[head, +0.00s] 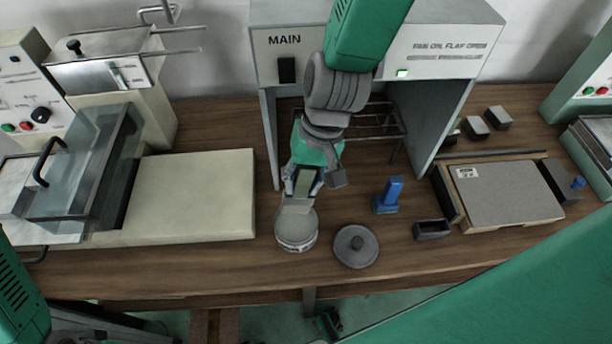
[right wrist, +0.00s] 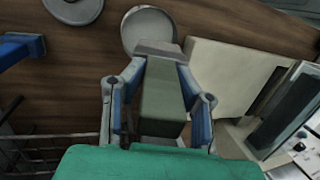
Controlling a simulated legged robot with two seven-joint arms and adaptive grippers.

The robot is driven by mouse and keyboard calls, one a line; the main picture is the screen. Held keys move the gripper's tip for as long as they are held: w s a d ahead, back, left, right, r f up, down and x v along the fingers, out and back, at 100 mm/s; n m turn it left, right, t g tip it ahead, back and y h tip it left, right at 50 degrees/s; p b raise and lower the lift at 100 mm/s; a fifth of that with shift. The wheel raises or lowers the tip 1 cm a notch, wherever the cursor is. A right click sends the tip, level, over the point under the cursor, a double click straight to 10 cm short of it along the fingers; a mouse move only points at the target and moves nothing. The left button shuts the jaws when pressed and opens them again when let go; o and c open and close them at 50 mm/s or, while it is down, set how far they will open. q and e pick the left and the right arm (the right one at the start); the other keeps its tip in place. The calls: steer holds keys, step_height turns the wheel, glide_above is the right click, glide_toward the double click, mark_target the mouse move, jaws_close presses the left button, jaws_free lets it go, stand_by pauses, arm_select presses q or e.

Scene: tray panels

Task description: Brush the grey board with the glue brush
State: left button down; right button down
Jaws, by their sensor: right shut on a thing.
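My right gripper (head: 302,184) is shut on the glue brush, whose grey-green handle shows between the fingers in the right wrist view (right wrist: 163,100). The pot is open and pale inside, and also shows in the right wrist view (right wrist: 148,28). The grey board (head: 508,193) lies flat at the right, well away from the brush. My left gripper is not in view.
A round grey lid (head: 356,246) lies right of the pot. A blue-handled tool (head: 388,195) and a small dark box (head: 432,229) stand between pot and board. A pale panel (head: 190,195) lies left. The MAIN cabinet (head: 430,55) and its rack are behind.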

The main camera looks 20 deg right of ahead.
mark_target(300, 207)
steer(key=b+x, duration=0.3)
steer(key=x, duration=0.1)
steer(key=shift+w+d, duration=0.1)
steer(key=shift+w, duration=0.05)
steer(key=f+b, duration=0.1)
steer(key=d+f+b, duration=0.1)
steer(key=f, duration=0.1)
steer(key=shift+f+b, duration=0.35)
steer(key=shift+f, duration=0.3)
steer(key=shift+a+f, duration=0.15)
steer(key=shift+a, duration=0.2)
steer(key=shift+d, duration=0.25)
steer(key=shift+a, duration=0.15)
